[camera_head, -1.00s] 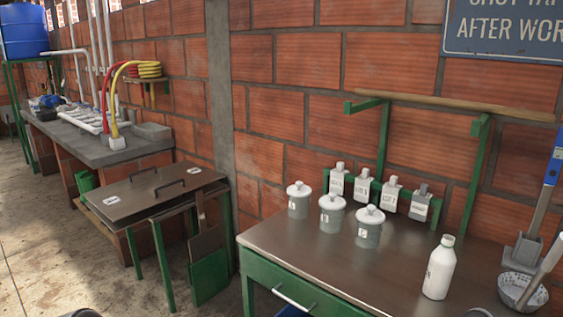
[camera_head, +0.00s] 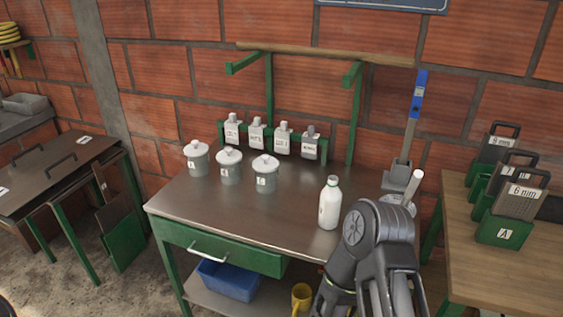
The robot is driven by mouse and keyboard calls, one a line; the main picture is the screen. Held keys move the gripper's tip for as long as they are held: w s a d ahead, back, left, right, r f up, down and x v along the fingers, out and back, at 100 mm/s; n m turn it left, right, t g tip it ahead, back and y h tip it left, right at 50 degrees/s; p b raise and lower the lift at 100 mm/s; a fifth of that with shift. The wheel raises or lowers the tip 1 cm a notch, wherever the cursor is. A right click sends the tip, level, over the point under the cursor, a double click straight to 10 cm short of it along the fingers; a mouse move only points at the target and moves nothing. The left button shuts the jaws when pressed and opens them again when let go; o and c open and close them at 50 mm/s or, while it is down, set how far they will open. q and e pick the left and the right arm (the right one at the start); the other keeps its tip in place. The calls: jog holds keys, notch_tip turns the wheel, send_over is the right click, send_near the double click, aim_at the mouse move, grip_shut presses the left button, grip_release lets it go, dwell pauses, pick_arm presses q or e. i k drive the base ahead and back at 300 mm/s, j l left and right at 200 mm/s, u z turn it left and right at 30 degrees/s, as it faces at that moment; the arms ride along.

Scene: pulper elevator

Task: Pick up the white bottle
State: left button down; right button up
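The white bottle (camera_head: 330,203) stands upright on the metal-topped table (camera_head: 270,222), near its right front edge. I see no fingertips of either gripper.
Three lidded grey pots (camera_head: 229,167) stand on the table's left side. Several small labelled bottles (camera_head: 282,138) sit in a green rack behind. A blue-handled tool (camera_head: 415,105) leans at the back right.

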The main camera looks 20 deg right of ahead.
aim_at(331, 196)
jog(key=i+j, duration=0.25)
jog(key=i, duration=0.15)
jog(key=z, duration=2.6)
